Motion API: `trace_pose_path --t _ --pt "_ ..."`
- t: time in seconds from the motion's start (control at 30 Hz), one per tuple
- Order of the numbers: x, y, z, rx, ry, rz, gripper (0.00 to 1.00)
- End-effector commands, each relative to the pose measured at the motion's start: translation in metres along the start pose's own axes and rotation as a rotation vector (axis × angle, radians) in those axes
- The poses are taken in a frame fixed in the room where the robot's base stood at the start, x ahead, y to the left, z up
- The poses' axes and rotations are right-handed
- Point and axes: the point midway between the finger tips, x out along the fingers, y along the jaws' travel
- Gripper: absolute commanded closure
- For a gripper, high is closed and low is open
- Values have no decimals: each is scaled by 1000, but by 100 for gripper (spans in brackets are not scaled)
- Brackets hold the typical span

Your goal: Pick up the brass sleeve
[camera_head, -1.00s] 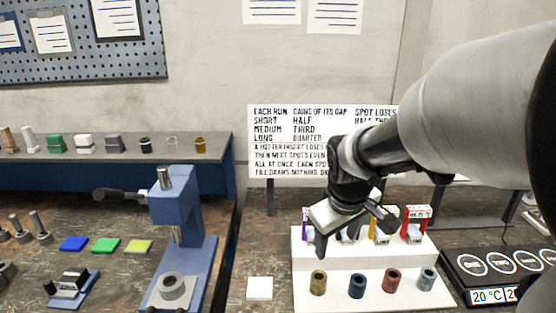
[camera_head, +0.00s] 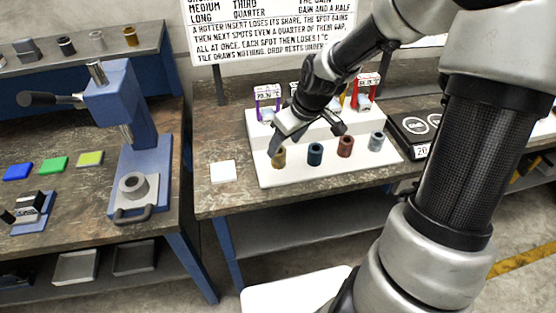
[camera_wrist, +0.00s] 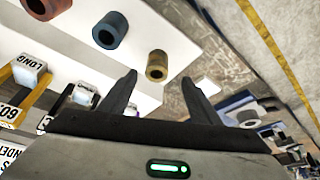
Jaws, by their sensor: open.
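The brass sleeve (camera_head: 278,158) is a short hollow cylinder standing upright at the left end of a row on a white stepped stand (camera_head: 370,174). In the wrist view the brass sleeve (camera_wrist: 157,70) shows whole beyond the fingertips, in the gap between them. My gripper (camera_head: 307,139) is open and empty over the stand's front step; it also shows in the wrist view (camera_wrist: 159,78). In the head view its left finger overlaps the sleeve's upper part. I cannot tell whether they touch.
A blue sleeve (camera_head: 315,154), a red-brown sleeve (camera_head: 345,146) and a grey sleeve (camera_head: 376,141) stand to the right on the same step. Labelled frames stand behind. A white tile (camera_head: 222,171) lies left of the stand. A blue press (camera_head: 122,130) stands further left.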

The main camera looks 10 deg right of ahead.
Motion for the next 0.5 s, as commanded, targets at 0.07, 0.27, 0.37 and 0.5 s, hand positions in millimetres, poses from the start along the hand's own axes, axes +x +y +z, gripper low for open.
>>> trace_pose_path --t 0.07,0.27,0.37,0.5 --pt "17 -1 0 -2 0 -3 43" --pt "31 0 0 -1 1 1 43" --pt "39 1 0 -1 0 -1 43" --pt "61 4 -2 -2 -1 -2 43"
